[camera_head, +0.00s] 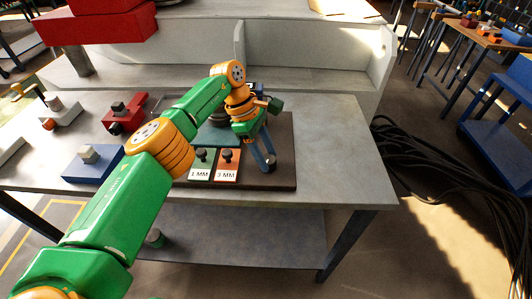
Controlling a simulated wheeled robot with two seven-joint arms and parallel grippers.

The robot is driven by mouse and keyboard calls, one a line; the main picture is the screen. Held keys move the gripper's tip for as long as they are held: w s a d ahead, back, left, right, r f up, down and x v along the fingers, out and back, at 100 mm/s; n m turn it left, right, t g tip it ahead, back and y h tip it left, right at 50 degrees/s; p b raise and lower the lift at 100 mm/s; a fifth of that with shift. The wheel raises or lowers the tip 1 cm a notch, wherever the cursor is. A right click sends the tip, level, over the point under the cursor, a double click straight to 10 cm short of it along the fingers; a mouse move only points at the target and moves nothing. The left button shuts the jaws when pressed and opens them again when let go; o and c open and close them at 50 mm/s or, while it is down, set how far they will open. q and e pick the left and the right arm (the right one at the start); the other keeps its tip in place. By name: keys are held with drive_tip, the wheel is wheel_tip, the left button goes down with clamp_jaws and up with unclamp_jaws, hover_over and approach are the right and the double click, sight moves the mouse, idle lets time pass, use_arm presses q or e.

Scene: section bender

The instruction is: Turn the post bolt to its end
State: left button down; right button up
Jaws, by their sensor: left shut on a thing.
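My left arm comes in from the left, and its gripper (257,135) is over the section bender on a dark base board (285,180). The gripper is shut on a small part there, most likely the post bolt, which the hand and wrist hide. A blue bar (261,152) of the bender runs from under the hand toward the front and ends in a dark round knob (269,166). Two black-knobbed pieces stand at the board's front, at a "1 MM" label (199,174) and a "3 MM" label (226,175). My right gripper is not in view.
The grey table (330,165) is clear right of the board. A blue block (92,165) with a grey top and a red fixture (124,117) stand to the left. A grey machine frame (310,65) rises behind. Black cables (430,180) lie on the floor to the right.

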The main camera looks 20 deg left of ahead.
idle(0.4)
use_arm(q)
drive_tip(key=shift+c, duration=1.6)
unclamp_jaws()
